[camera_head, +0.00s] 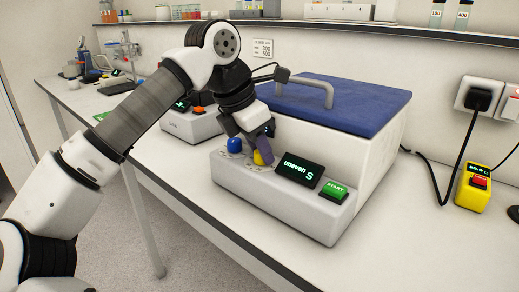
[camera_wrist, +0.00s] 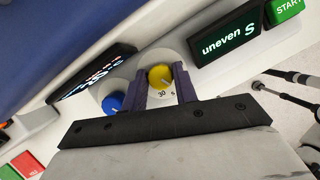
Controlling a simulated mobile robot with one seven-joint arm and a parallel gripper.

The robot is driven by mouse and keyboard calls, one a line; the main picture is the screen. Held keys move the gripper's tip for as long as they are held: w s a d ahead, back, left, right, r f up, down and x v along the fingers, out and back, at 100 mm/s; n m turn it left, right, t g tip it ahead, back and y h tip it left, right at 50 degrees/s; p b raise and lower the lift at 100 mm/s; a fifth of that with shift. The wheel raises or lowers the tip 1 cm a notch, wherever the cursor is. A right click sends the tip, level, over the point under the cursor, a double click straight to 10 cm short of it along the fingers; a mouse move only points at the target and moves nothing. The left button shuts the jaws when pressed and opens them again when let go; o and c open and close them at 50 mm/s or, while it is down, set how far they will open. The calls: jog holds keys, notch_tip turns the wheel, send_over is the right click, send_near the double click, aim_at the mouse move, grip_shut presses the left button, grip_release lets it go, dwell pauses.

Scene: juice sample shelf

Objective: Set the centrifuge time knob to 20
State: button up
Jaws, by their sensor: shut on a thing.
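The centrifuge (camera_head: 290,197) is a white box with a blue lid (camera_head: 345,103) and a sloped front panel. The panel carries a blue knob (camera_head: 234,145), a yellow knob (camera_head: 258,158) and a display (camera_head: 299,170) reading "uneven S". My gripper (camera_head: 262,148) is at the yellow knob, with its purple fingers on either side of it and shut on it. The blue knob (camera_wrist: 113,103) is just left of the fingers. Other dial numbers are hidden.
A green START button (camera_head: 334,190) is right of the display. Another device with an orange button (camera_head: 198,110) stands behind, at left. A yellow box with a red button (camera_head: 474,186) is at right. The bench front edge runs close below the centrifuge.

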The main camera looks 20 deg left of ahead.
jog(key=shift+n, duration=0.5)
jog(key=o, duration=0.7)
jog(key=p+v, duration=0.1)
jog(key=v, duration=1.3)
jog(key=shift+d, duration=0.1)
